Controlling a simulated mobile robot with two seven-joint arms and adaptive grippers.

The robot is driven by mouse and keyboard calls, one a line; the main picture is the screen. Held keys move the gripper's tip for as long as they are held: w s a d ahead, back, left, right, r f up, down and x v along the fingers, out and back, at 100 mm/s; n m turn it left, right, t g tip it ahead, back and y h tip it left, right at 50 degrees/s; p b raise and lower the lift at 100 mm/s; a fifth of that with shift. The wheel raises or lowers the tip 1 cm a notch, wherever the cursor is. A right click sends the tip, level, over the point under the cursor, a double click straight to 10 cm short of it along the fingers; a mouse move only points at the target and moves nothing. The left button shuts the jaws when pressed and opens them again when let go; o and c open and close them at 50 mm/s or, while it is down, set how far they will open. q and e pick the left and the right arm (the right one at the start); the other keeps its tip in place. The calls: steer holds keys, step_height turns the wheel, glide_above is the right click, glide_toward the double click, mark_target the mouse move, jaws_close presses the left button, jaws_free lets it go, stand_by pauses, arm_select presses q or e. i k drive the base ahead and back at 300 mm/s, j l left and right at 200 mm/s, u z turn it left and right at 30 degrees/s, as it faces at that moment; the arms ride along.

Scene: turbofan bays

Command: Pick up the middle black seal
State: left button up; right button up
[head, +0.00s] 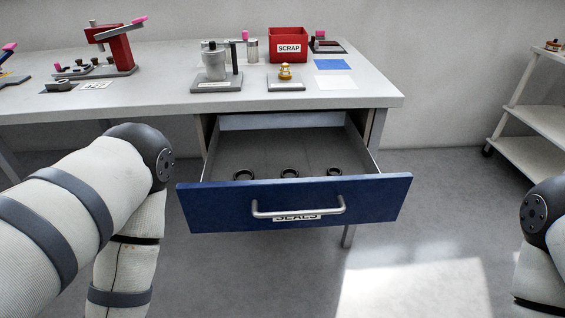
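The middle black seal (289,173) is a small dark ring lying in the open drawer (296,204), close behind its blue front panel. Another black seal (243,174) lies to its left and a third black seal (334,171) to its right, apart from it. The drawer front has a silver bar handle (298,213) and a label reading SEALS, partly hidden by the handle. My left arm is at the left and my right arm at the right edge. Neither gripper is in the picture.
On the bench (150,101) above the drawer stand a red SCRAP bin (287,38), a red press (121,50), a grey cylinder fixture (215,66) and a small brass part (285,72). A white shelf cart (535,115) stands at the right. The floor before the drawer is clear.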

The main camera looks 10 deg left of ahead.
mark_target(288, 170)
steer(key=i+j, duration=0.25)
steer(key=i, duration=0.2)
steer(key=i+j, duration=0.25)
steer(key=i, duration=0.2)
